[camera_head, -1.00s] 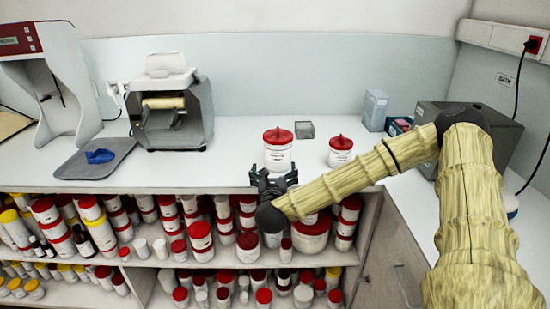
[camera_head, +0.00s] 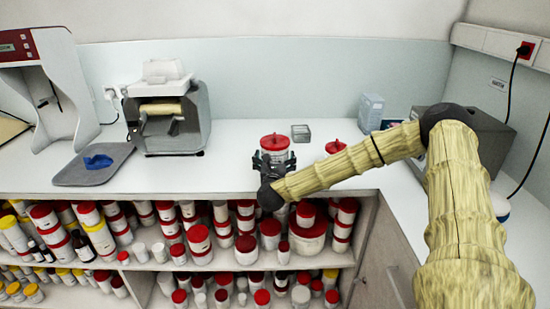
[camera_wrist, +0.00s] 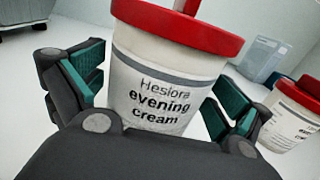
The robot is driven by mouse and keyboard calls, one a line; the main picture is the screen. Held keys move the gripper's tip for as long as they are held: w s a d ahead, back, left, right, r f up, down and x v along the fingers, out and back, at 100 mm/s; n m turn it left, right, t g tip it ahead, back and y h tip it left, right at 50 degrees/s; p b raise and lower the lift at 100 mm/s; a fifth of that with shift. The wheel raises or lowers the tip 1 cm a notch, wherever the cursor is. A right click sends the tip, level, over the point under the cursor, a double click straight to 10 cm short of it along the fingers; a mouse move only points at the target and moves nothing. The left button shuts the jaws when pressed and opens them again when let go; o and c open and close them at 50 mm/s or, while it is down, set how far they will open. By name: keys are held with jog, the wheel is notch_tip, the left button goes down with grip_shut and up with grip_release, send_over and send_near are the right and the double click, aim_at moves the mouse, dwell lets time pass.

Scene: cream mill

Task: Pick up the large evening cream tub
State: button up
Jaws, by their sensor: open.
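The large evening cream tub (camera_head: 275,143) is white with a red lid and stands upright on the white counter. In the wrist view its label reads "evening cream" on the tub (camera_wrist: 165,85). My gripper (camera_head: 274,162) is open at the tub's near side. In the wrist view the teal-padded fingers of my gripper (camera_wrist: 160,105) stand to the left and right of the tub's body, below the lid. Whether the pads touch it I cannot tell. A smaller white tub with a red lid (camera_wrist: 295,110) stands to the right; its lid (camera_head: 335,146) shows behind my arm.
A roller mill (camera_head: 165,115) and a grey tray with a blue item (camera_head: 75,175) stand to the left. A small grey box (camera_head: 300,132) stands behind the large tub. A pale carton (camera_head: 370,113) is at the back right. Shelves below the counter hold many tubs.

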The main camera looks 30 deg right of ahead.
jog(key=shift+x, duration=0.8)
jog(key=shift+f, duration=0.1)
jog(key=c, duration=0.8)
